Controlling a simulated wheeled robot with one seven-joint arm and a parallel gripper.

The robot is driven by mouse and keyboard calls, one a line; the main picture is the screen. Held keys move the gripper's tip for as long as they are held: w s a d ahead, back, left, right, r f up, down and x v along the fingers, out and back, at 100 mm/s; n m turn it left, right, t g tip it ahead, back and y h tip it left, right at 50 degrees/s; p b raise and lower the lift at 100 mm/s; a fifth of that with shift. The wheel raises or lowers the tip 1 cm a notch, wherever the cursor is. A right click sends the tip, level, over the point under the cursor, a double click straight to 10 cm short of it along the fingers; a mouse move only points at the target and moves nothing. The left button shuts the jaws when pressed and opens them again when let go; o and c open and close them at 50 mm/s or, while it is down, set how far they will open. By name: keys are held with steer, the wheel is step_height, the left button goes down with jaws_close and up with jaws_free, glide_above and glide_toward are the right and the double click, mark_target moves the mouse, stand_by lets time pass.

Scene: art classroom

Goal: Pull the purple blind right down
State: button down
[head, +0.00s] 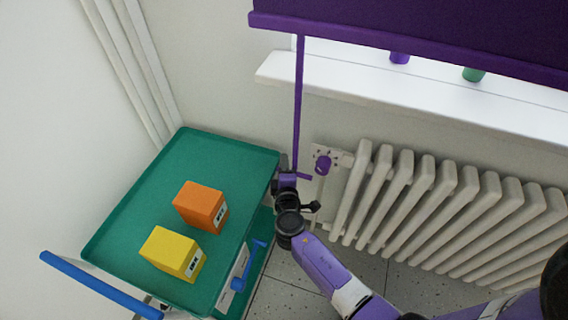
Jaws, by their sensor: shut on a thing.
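The purple blind (420,32) hangs across the top right in the head view, with its bottom bar a little above the white window sill. A long purple pull strap (298,105) hangs straight down from the left end of that bar. My gripper (297,174) is at the strap's lower end, shut on it. The fingers are small in the view and partly hidden by the wrist, so the exact grip on the strap is hard to see.
A green trolley (135,190) with an orange box (201,206) and a yellow box (173,253) stands close left of my gripper. Purple and green items (473,74) stand on the sill (330,77).

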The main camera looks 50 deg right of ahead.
steer(key=shift+f, duration=0.1)
step_height(320, 180, down, 10)
steer(key=b, duration=1)
steer(key=shift+s+a, duration=0.1)
steer(key=c, duration=1.4)
jaws_free()
steer(key=v, duration=0.7)
steer(key=shift+s+a+r, duration=0.2)
steer(key=shift+r, duration=0.05)
